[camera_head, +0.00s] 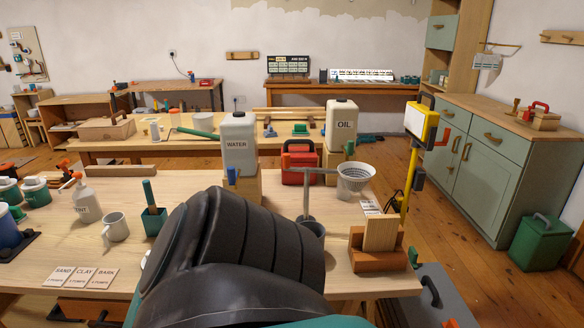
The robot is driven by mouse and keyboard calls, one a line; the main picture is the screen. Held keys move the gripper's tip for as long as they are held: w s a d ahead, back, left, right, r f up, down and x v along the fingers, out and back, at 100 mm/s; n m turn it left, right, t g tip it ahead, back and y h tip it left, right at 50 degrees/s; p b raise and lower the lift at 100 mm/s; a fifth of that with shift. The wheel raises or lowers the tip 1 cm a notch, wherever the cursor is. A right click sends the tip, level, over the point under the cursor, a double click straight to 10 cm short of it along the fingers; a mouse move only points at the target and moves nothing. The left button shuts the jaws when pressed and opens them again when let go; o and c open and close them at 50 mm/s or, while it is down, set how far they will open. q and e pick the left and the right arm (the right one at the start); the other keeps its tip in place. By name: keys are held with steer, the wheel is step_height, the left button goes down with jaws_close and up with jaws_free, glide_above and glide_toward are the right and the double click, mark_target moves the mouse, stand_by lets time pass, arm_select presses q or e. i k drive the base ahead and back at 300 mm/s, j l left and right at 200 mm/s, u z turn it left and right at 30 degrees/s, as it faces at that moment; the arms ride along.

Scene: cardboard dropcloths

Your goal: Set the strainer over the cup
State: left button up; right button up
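The strainer (356,181) is a pale grey perforated basket at the right end of the table, its rim facing up. A thin grey bar (322,171) runs left from it to an upright grey rod (306,196); I cannot tell how they join. A dark grey cup (317,228) stands left of and nearer than the strainer, partly hidden by a large black ribbed part of my body. The strainer shows to the right of this cup, not above it. A pale mug (116,228) stands at the left. Neither gripper is visible.
A wooden block holder (380,250) sits at the front right edge. WATER (239,143) and OIL (341,126) jugs stand behind on wooden blocks, with a red case (300,162) between them. A green pot (154,220) and label cards (84,277) are left. A yellow post stands right.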

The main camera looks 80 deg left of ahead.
mark_target(355, 174)
steer(key=u, duration=2.35)
steer(key=i+l, duration=0.1)
steer(key=l, duration=0.3)
steer(key=i+l, duration=0.1)
steer(key=l, duration=0.35)
steer(key=i+l, duration=0.1)
steer(key=l, duration=0.3)
steer(key=i+l, duration=0.1)
steer(key=l, duration=0.35)
steer(key=i+l, duration=0.1)
steer(key=l, duration=0.3)
steer(key=u, duration=1.65)
